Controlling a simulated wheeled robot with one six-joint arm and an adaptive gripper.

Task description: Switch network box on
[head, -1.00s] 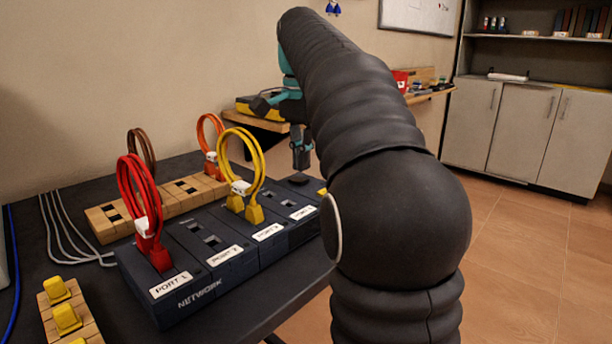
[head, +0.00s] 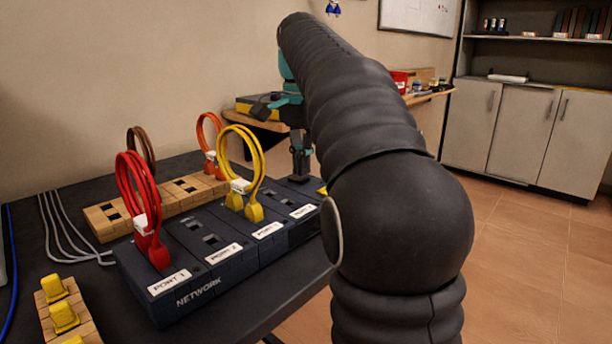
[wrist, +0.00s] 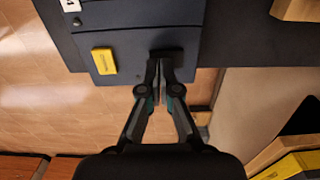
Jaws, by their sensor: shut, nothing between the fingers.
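The network box (head: 240,272) is a long dark blue block on the table with labelled ports. A red cable (head: 160,255) is plugged at port 1 and a yellow cable (head: 254,212) stands farther along. At its far end a yellow rectangular piece (wrist: 104,61) shows in the wrist view, and partly in the head view beside my arm. My gripper (head: 300,176) points down at that far end. In the wrist view its closed, empty fingertips (wrist: 164,68) overlap a dark part of the box top, largely hidden behind them. I cannot tell if they touch it.
Behind the box is a wooden block (head: 186,192) with slots, with brown and orange cables near it. A wooden piece with yellow plugs (head: 65,318) lies at the front left. Grey wires (head: 75,235) lie on the left. Open floor is right of the table.

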